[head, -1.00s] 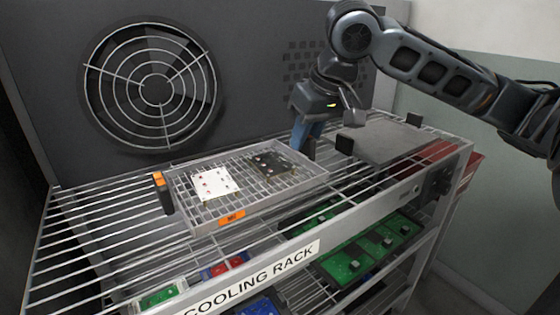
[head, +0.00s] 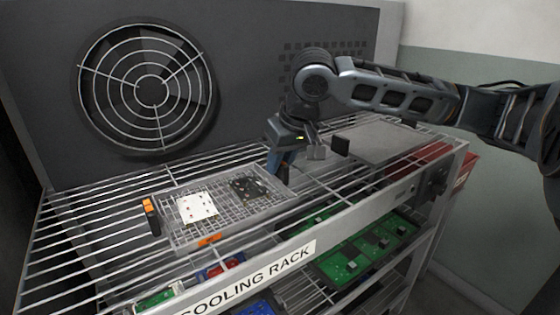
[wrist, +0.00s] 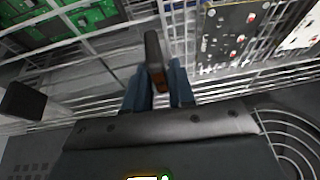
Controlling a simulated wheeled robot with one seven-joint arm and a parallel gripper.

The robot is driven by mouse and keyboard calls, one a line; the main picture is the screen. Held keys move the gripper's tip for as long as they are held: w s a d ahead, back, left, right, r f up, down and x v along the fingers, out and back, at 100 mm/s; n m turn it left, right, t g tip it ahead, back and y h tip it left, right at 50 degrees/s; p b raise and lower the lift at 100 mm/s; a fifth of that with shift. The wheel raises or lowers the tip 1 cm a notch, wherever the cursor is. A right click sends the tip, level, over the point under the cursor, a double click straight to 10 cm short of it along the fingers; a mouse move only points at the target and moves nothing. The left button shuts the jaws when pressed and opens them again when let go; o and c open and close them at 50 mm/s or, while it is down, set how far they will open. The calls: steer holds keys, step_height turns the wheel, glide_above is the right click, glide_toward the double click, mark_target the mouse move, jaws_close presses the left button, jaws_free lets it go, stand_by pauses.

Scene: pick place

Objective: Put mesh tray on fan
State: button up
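The mesh tray (head: 180,243) is a grey wire tray with an orange tag on its front edge. It lies on or just above the wire rack; I cannot tell which. A white board (head: 198,207) and a black board (head: 250,188) are in it. An orange-topped black handle (head: 151,217) stands at its left end. My gripper (head: 276,168) is at the tray's right end. In the wrist view, its blue fingers (wrist: 158,88) close on both sides of the tray's dark right handle (wrist: 154,52). The round fan (head: 150,88) is behind a wire guard in the back wall.
The cooling rack (head: 95,215) has bare wires left of the tray, below the fan. A flat grey plate (head: 378,142) with black handles lies to the right. Green boards (head: 365,245) sit on the shelf below. The dark back panel (head: 250,60) rises behind.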

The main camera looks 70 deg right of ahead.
steer(key=o, duration=0.4)
steer(key=p+v, duration=0.1)
steer(key=v, duration=1.1)
